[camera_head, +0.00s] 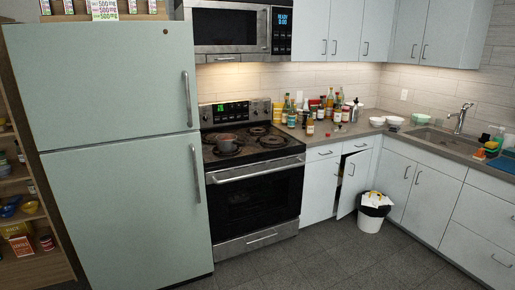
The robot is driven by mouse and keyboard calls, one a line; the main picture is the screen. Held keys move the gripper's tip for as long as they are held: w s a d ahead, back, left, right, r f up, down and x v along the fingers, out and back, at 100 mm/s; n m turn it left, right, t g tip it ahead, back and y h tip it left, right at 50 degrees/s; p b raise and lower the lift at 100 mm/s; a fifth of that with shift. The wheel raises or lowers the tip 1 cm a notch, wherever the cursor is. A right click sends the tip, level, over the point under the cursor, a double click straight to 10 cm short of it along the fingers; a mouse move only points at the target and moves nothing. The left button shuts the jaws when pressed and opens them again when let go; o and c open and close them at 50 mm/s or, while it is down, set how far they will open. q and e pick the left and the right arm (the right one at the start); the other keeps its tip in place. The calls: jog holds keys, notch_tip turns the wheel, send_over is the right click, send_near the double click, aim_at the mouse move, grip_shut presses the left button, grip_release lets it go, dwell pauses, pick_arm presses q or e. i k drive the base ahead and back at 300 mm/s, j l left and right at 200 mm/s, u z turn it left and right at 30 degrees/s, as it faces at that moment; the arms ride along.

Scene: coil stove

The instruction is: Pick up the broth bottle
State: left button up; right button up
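Several bottles and jars (318,112) stand in a cluster on the countertop to the right of the stove. They are small in this view, with amber, green and red colours and some pale labels. I cannot tell which of them is the broth bottle. Some bottles at the back are partly hidden by those in front. Neither of my grippers shows in the head view.
A fridge (120,170) stands at left. A lower cabinet door (352,183) hangs ajar beside a white bin (371,219). The floor (320,258) in front is clear. A sink (440,141) is at right.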

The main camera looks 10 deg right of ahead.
aim_at(310, 122)
jog(key=i+l+z, duration=0.3)
jog(key=i, duration=0.3)
jog(key=i+l+z, duration=0.35)
jog(key=i, duration=0.3)
jog(key=i+z, duration=0.3)
jog(key=i, duration=0.35)
jog(key=i+u, duration=0.3)
jog(key=i, duration=0.35)
jog(key=i+l+u, duration=0.3)
jog(key=i, duration=0.35)
